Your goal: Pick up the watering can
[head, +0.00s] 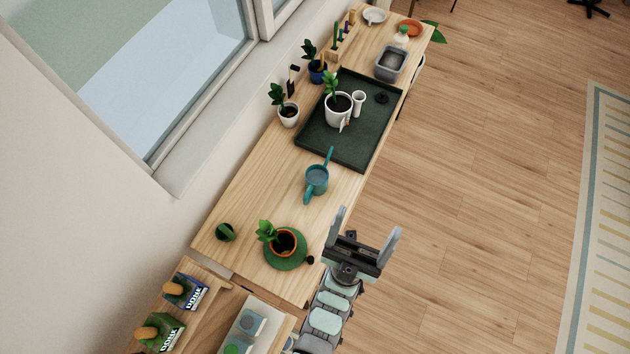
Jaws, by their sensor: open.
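The teal watering can (316,181) stands on the wooden bench (240,200), between the dark green tray and the green mat. A narrow part of it points away towards the tray, and another part points towards the near side. My gripper (368,222) is open and empty, its two fingers spread wide. In the picture it is below and to the right of the can, over the bench's right edge and the floor, and apart from the can.
A dark green tray (375,150) holds a white potted plant (338,108) and a white cup. A terracotta potted plant (284,242) sits on a round green mat (287,262) nearer me. A small dark green pot (225,232) stands at left. The bench around the can is mostly clear.

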